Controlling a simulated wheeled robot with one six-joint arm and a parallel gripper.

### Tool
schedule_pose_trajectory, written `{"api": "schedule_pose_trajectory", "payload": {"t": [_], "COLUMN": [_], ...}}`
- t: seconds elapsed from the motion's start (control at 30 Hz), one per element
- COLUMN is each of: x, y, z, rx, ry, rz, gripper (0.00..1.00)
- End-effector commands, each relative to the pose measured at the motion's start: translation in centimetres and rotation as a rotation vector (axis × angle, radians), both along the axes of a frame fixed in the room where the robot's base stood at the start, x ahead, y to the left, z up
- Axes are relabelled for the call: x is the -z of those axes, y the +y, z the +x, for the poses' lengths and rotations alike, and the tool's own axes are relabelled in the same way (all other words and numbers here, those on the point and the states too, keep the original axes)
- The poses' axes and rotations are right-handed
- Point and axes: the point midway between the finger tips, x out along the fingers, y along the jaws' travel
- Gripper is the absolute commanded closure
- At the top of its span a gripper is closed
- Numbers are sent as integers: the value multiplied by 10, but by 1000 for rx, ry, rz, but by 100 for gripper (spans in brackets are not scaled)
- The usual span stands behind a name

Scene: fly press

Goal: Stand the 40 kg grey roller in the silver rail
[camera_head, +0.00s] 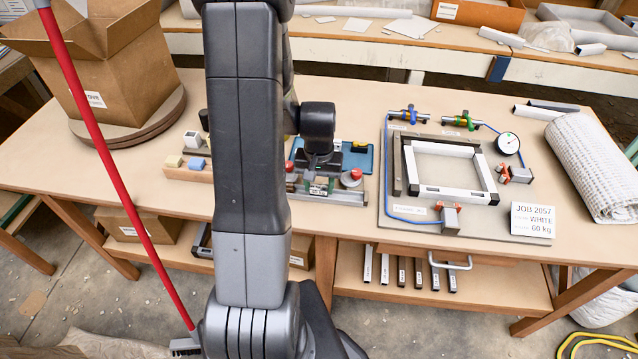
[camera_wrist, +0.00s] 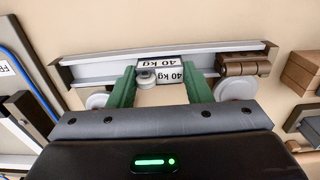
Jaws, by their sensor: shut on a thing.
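The silver rail (camera_wrist: 100,70) runs across the wrist view, with a brown piece (camera_wrist: 240,66) at its right part. It also shows in the head view (camera_head: 345,198), near the front of the bench. My gripper (camera_wrist: 161,82) has green fingers, shut on a small block with a "40 kg" label and a pale grey round wheel (camera_wrist: 147,77), the grey roller. The roller is over or at the middle of the rail; I cannot tell whether it is seated.
A board with a white frame (camera_head: 450,193), blue tube and gauge (camera_head: 508,143) lies to the right. A wooden block (camera_head: 190,172) with small coloured pieces is left. A cardboard box (camera_head: 115,80) stands far left, and a job card (camera_head: 533,220) stands right.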

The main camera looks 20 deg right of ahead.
Motion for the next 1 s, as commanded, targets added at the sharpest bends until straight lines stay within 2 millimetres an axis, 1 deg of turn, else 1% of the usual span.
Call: {"api": "schedule_pose_trajectory", "payload": {"t": [0.2, 0.23, 0.33, 0.37, 0.53, 0.57, 0.6, 0.87, 1.0], "x": [0, 0, 0, 0, 0, 0, 0, 0, -5], "y": [0, 0, 0, 0, 0, 0, 0, 0, 0], "z": [0, 0, 0, 0, 0, 0, 0, 0, 0], "rx": [0, 0, 0, 0, 0, 0, 0, 0, 0], "ry": [0, 0, 0, 0, 0, 0, 0, 0, 0], "rz": [0, 0, 0, 0, 0, 0, 0, 0, 0], "gripper": [75, 51, 32, 30, 30, 28, 23, 23, 23]}}
